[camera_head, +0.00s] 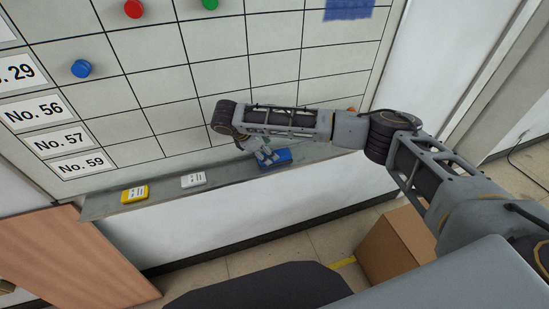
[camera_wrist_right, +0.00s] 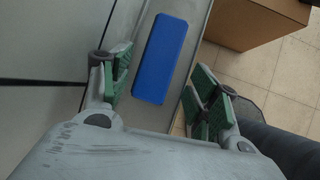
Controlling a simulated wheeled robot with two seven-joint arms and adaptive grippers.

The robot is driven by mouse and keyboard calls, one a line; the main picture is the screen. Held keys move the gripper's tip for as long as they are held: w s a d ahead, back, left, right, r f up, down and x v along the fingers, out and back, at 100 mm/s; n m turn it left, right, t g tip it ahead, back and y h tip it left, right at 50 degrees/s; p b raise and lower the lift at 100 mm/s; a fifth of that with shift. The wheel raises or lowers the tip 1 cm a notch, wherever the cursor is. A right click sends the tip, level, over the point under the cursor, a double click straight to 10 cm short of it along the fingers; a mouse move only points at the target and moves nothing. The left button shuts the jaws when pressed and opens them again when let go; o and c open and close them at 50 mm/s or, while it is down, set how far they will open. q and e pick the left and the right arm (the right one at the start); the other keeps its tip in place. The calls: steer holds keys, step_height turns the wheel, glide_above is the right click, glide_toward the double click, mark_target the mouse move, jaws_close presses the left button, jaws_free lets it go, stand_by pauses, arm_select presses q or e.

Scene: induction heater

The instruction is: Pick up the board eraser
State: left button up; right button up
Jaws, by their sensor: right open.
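The board eraser is a blue block (camera_head: 277,158) on the grey tray (camera_head: 223,181) below the whiteboard, partly covered by my right gripper in the head view. In the right wrist view the blue eraser (camera_wrist_right: 160,58) lies lengthwise on the tray, its near end close to the gap between my green finger pads. My right gripper (camera_head: 265,157) is at the eraser's left end in the head view. In the wrist view the right gripper (camera_wrist_right: 160,92) is open, with one finger on each side of the eraser and visible space beside both. My left gripper is not seen.
A yellow box (camera_head: 135,194) and a white box (camera_head: 193,180) stand on the tray to the left. The whiteboard (camera_head: 165,90) with coloured magnets rises behind it. A cardboard box (camera_head: 393,245) stands on the floor at right, and a wooden panel (camera_head: 75,262) is at lower left.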

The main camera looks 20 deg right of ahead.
steer(key=shift+f, duration=0.1)
steer(key=shift+p+x, duration=0.5)
steer(key=shift+x, duration=1.45)
steer(key=shift+w+d+f, duration=0.15)
steer(key=shift+d+f, duration=0.25)
steer(key=shift+d, duration=0.05)
steer(key=shift+c, duration=0.3)
steer(key=c, duration=0.8)
steer(key=shift+r, duration=0.15)
